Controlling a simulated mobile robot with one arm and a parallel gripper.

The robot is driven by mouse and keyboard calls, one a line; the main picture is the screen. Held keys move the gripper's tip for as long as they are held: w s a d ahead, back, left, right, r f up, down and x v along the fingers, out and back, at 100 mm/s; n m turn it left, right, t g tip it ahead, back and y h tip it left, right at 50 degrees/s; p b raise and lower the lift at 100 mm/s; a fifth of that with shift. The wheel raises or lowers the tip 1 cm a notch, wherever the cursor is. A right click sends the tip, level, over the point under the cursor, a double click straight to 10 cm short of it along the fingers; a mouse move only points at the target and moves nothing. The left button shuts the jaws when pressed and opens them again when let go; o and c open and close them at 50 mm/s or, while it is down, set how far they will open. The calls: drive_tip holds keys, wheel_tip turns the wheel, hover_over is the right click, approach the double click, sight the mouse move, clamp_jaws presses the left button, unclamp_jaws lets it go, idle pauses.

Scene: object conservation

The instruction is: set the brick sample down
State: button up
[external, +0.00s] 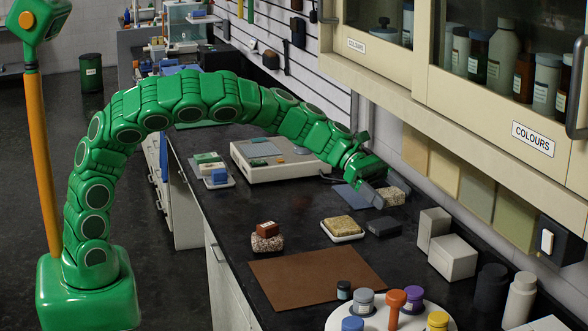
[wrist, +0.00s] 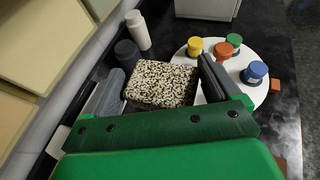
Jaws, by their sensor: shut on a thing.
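A black-and-cream speckled block (wrist: 162,84) is between the two grey fingers of my gripper (wrist: 161,72) in the wrist view. In the external view my gripper (external: 385,189) is shut on the speckled block (external: 393,197), over the back of the dark bench near the wall. Whether the block touches the bench is unclear. A small reddish-brown, brick-like block (external: 268,228) rests on another speckled block (external: 267,243) at the bench's front edge, apart from my gripper.
A brown mat (external: 310,278) lies bare on the bench. A yellowish sponge-like block sits on a white dish (external: 343,236), beside a dark block (external: 384,227). Grey blocks (external: 452,258) stand right. A round white tray (external: 376,322) holds several coloured-capped jars. Cabinets (external: 460,100) overhang the back.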

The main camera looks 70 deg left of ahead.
drive_tip(key=s+a+m+g+h, duration=0.1)
drive_tip(key=s+a+m+g, duration=0.25)
drive_tip(key=a, duration=0.25)
drive_tip(key=m+g, duration=0.1)
drive_tip(key=g, duration=0.1)
hover_over(397, 272)
drive_tip(key=shift+s+d+f, duration=0.1)
drive_tip(key=shift+f, duration=11.9)
drive_tip(key=shift+f, duration=0.15)
drive_tip(key=o, duration=0.9)
